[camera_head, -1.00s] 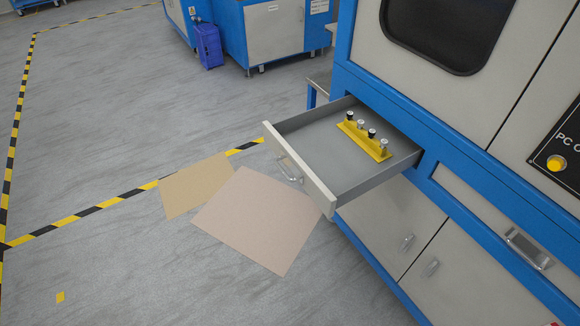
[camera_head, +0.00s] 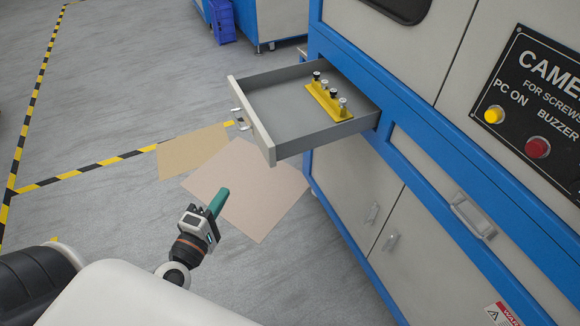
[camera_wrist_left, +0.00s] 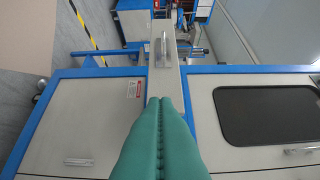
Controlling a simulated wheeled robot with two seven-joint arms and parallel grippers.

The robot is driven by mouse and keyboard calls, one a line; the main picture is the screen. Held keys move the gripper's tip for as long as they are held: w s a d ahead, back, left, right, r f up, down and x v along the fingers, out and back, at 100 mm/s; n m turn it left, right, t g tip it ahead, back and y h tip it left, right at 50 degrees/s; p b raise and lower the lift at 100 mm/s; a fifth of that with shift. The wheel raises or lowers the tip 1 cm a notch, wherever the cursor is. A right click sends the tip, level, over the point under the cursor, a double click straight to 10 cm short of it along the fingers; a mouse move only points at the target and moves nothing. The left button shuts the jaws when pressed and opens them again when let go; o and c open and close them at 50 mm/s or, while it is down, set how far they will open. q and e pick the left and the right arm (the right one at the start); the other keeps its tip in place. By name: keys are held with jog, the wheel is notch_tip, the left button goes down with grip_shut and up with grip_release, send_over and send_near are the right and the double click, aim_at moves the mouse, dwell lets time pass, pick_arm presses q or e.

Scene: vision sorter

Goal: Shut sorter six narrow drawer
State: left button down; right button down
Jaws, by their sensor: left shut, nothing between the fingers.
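The open drawer (camera_head: 250,118) juts out of the blue and off-white sorter (camera_head: 345,190), its light front facing left with a metal handle (camera_head: 240,119). Inside stands a yellow holder (camera_head: 328,104) with several small knobbed pieces. My left gripper (camera_head: 222,194) has teal fingers, shut and empty, below and in front of the drawer front, apart from it. In the left wrist view the fingers (camera_wrist_left: 160,103) lie together, pointing toward a light panel with a handle (camera_wrist_left: 164,48); I cannot tell if it is the open drawer. My right gripper is not in view.
A shut drawer handle (camera_head: 470,214) and lower door handles (camera_head: 391,241) stick out at right. A control panel (camera_head: 540,100) is above them. Two flat sheets (camera_head: 265,205) lie on the floor. The floor left of the drawer is clear, with striped tape (camera_head: 90,171).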

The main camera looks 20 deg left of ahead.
pick_arm(q)
jog(key=p, duration=0.4)
send_near(263, 147)
jog(key=w+a, duration=0.2)
jog(key=a, duration=0.1)
jog(key=w, duration=0.1)
jog(key=w+d, duration=0.1)
jog(key=w, duration=0.1)
jog(key=shift+w+d+f+p, duration=0.2)
jog(key=shift+d+p, duration=0.15)
jog(key=shift+w+d+f, duration=0.1)
jog(key=shift+w+d, duration=0.2)
